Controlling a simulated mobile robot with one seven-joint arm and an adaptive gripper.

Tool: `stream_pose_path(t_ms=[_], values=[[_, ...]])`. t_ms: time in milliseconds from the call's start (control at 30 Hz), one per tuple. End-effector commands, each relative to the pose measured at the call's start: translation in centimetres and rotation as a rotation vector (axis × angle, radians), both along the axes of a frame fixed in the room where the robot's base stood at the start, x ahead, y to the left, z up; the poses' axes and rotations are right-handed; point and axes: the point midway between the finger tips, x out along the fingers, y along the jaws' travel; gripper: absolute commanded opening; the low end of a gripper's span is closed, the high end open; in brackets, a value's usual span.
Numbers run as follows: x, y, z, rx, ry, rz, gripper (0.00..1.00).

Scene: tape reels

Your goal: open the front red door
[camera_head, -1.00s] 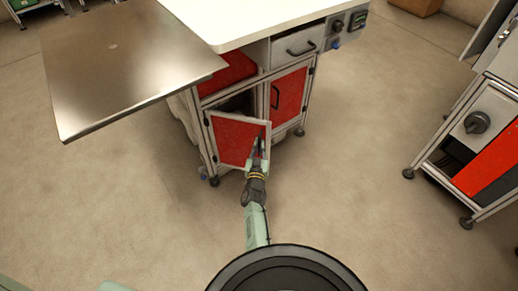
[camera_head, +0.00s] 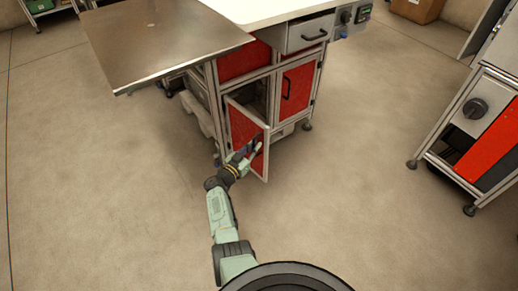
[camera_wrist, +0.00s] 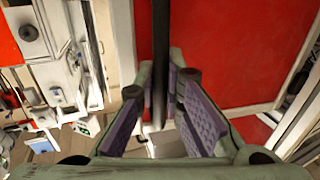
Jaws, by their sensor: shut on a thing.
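The front red door (camera_head: 241,128) of the workbench cabinet stands ajar in the head view. It is hinged at its left edge and swung out toward me, with a dark interior behind it. My gripper (camera_head: 253,150) is at the outer face of this door, near its free right edge. In the wrist view, the fingers are on both sides of the black vertical door handle (camera_wrist: 161,50), shut on it. The red door panel (camera_wrist: 230,45) fills the area behind and right of the handle. The gripper hides most of the handle in the head view.
A second red door (camera_head: 297,90) to the right is closed. A drawer (camera_head: 308,34) sits above it, and a metal side shelf (camera_head: 165,45) juts out left. Another cabinet (camera_head: 482,135) stands at the right. The floor in front is clear.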

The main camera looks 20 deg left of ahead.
Motion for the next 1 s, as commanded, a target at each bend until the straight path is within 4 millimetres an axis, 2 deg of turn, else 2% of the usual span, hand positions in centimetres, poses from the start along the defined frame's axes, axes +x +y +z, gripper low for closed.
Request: stream_pose_path(t_ms=[200, 500, 700, 1000], values=[[-2.6, 2.9, -0.8, 0.002, -0.001, -0.179, 0.00], [-4.8, 5.5, -0.5, -0.002, -0.002, -0.336, 0.00], [-5.4, 6.4, -0.2, -0.004, -0.003, -0.386, 0.00], [-5.7, 6.7, 0.1, -0.005, -0.005, -0.406, 0.00]])
